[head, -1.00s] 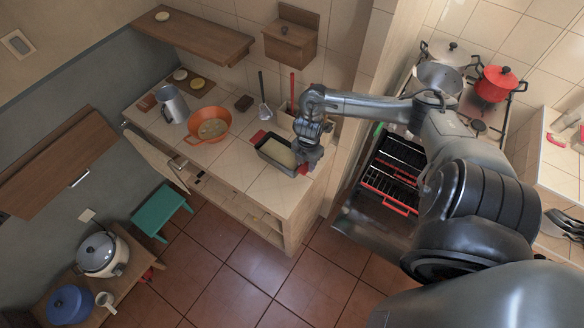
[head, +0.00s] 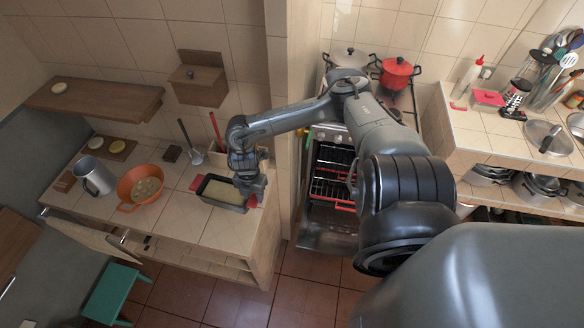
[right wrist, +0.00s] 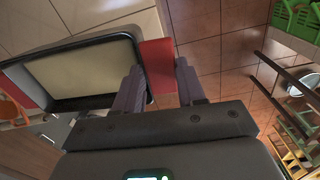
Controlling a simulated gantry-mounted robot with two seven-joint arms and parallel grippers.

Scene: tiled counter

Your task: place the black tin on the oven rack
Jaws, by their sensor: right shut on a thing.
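The black tin (head: 229,206) is rectangular, holds a pale filling and has red grips at its ends. It sits at the right end of the tiled counter. My right gripper (head: 251,196) is at the tin's right end, shut on the red grip there. In the right wrist view the fingers (right wrist: 160,82) stand on both sides of this red grip (right wrist: 157,62), beside the tin's dark rim (right wrist: 138,50). The oven rack (head: 330,172) shows inside the open oven, to the right of the counter. My left gripper is not in view.
The oven door (head: 326,236) is open and lowered. A wall edge (head: 285,150) stands between counter and stove. A red pot (head: 396,73) is on the stove.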

